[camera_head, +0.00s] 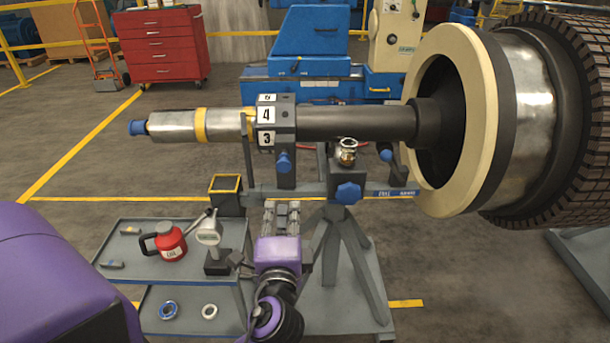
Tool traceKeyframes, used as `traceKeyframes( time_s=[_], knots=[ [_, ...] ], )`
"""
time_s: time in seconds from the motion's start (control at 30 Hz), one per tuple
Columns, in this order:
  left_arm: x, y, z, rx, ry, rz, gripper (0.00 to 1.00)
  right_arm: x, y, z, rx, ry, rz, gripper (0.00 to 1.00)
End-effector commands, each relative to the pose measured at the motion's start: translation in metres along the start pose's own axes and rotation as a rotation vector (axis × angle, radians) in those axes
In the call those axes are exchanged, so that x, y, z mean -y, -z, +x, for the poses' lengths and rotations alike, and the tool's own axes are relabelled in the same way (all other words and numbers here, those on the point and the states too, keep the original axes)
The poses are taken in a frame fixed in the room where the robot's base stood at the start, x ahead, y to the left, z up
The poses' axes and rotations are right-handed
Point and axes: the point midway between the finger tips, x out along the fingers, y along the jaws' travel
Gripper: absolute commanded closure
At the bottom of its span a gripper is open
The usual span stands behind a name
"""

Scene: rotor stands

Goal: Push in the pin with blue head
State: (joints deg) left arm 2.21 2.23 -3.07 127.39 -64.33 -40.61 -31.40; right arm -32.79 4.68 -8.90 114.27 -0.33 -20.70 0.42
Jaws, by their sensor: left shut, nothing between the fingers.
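A pin with a blue head (283,162) sticks out below the dark numbered block (284,128) on the rotor shaft. The block's visible labels include 4 and 3. My left gripper (281,206), with a purple body, is in the middle of the view and points up and away. Its grey fingers are shut and empty. They appear below the blue head in the picture, with a visible gap between. How deep the pin sits in the block cannot be told. My right gripper is not in view.
The stand (345,230) with a blue knob (347,193) is right of my gripper. A grey cart (135,262) at left holds a red oil can (165,241) and a gauge (209,236). The large rotor (455,120) fills the right. Open floor lies at far left.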

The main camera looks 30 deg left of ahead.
Motion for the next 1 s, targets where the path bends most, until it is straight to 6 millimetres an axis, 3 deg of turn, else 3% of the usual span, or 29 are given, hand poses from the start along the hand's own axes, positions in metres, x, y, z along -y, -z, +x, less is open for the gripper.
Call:
traceKeyframes(
  time_s=[0.17,0.6,0.8,1.0],
  knots=[
    [0.004,0.001,0.024,-0.002,0.005,0.001,1.00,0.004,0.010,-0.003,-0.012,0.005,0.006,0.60],
    [0.003,0.001,0.113,-0.003,0.002,-0.003,1.00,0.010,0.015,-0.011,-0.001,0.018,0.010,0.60],
    [0.001,0.001,0.133,-0.003,-0.001,-0.003,1.00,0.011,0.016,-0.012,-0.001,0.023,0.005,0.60],
    [-0.001,0.001,0.138,-0.003,-0.002,-0.004,1.00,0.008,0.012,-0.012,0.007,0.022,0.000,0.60]
  ],
)
